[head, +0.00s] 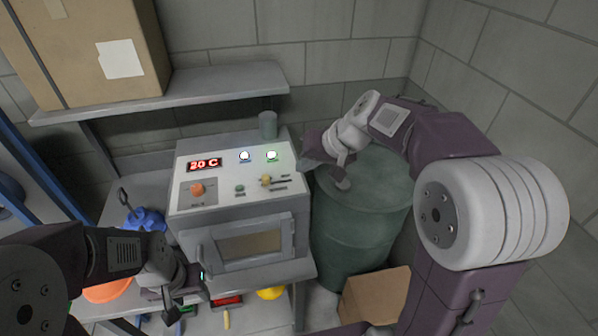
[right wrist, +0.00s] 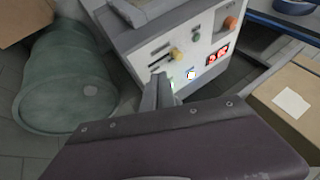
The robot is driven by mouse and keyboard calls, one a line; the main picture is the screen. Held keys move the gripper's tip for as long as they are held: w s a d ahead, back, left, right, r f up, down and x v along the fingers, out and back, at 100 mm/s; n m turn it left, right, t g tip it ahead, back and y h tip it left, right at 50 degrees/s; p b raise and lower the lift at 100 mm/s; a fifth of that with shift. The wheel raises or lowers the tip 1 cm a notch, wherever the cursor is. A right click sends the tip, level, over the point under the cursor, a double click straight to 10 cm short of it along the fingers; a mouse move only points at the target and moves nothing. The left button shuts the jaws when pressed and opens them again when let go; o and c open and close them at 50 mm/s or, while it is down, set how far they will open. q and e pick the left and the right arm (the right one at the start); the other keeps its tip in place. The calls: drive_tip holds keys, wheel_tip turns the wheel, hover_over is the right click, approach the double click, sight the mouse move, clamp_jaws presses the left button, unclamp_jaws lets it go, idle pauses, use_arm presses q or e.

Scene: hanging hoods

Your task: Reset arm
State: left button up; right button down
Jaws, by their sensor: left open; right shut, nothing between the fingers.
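My right arm reaches in from the right in the head view, bent over the green barrel. My right gripper (head: 338,158) is shut and empty, just right of the oven-like machine's control panel; it also shows in the right wrist view (right wrist: 158,84), near the yellow slider knob. My left gripper (head: 178,296) is low at the left in front of the machine, open, with nothing seen between its fingers. The machine (head: 240,210) has a red display reading 20 C, an orange knob (head: 197,188), two lit round buttons and a yellow slider knob (head: 266,180). Its windowed door (head: 247,245) is shut.
The green barrel (head: 358,225) stands right of the machine, under my right arm. A cardboard box (head: 374,300) lies in front of it. Another box (head: 85,50) sits on the grey shelf (head: 225,82). A blue object (head: 145,219) is left of the machine. Tiled walls close the back and right.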

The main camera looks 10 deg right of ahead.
use_arm(q)
wheel_tip(320, 180, down, 10)
drive_tip(key=d+b, duration=0.1)
drive_tip(key=b, duration=0.8)
drive_tip(key=shift+s+r+b, duration=0.15)
drive_tip(key=shift+r+b, duration=0.1)
drive_tip(key=shift+b, duration=0.05)
use_arm(e)
drive_tip(key=s+d+f+g+h, duration=0.2)
drive_tip(key=s+d+f, duration=0.1)
drive_tip(key=s+f, duration=0.6)
drive_tip(key=s+d+f+n+g+h, duration=0.1)
drive_tip(key=s+d+f+g+h, duration=0.1)
drive_tip(key=s+f, duration=0.8)
wheel_tip(320, 180, down, 8)
drive_tip(key=shift+s+d+f+g, duration=0.2)
drive_tip(key=shift+s+d+g, duration=0.1)
drive_tip(key=shift+d, duration=0.55)
